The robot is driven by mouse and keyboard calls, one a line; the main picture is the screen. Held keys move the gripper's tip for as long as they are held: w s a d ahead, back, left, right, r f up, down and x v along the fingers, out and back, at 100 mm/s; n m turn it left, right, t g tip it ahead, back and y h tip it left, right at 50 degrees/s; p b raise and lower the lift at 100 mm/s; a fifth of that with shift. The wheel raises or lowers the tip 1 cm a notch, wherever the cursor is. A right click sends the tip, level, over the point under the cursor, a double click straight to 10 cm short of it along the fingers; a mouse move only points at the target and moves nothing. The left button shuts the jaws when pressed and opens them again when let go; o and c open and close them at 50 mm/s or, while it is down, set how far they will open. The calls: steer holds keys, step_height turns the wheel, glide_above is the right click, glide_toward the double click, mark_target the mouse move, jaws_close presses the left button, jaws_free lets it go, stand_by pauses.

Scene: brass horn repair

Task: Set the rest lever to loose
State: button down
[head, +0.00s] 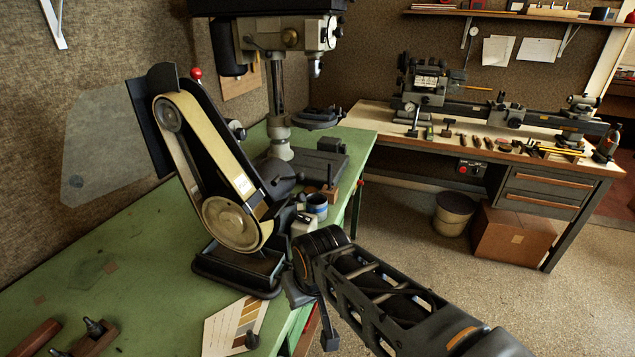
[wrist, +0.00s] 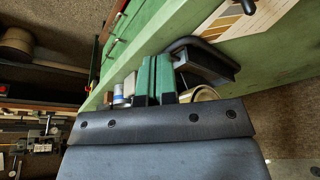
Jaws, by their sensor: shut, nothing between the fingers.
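The belt grinder (head: 215,185) stands on the green bench, its tan belt running over an upper and a lower wheel. A lever with a red ball (head: 197,73) stands at its top; I cannot tell whether this is the rest lever. I cannot make out any loose or tight marking. The right side of the grinder, by its lower wheel, is partly hidden by my arm. My gripper (wrist: 154,80) shows as two green-faced fingers, shut and empty, near the grinder's black base (wrist: 208,58). In the head view its fingertips are hidden behind my wrist.
A blue and white tin (head: 317,206) stands close beyond my wrist; it also shows in the wrist view (wrist: 118,95). A drill press (head: 280,130) stands behind. A colour card (head: 235,327) lies at the front of the green bench (head: 130,250).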

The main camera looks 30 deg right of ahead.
steer(key=w+d+m+t+y+b, duration=0.1)
steer(key=w+d+m+y+b, duration=0.25)
steer(key=w+m+y, duration=0.45)
steer(key=w+d+m+t+y+b, duration=0.1)
steer(key=w+d+m+y+b, duration=0.3)
steer(key=m+y, duration=0.45)
steer(key=w+d+r+m+t, duration=0.2)
steer(key=d+m+t, duration=0.5)
steer(key=d, duration=0.6)
steer(key=shift+w+r+t+y+b, duration=0.15)
steer(key=shift+w+t+y+b, duration=0.15)
steer(key=shift+t, duration=0.4)
steer(key=shift+a, duration=0.15)
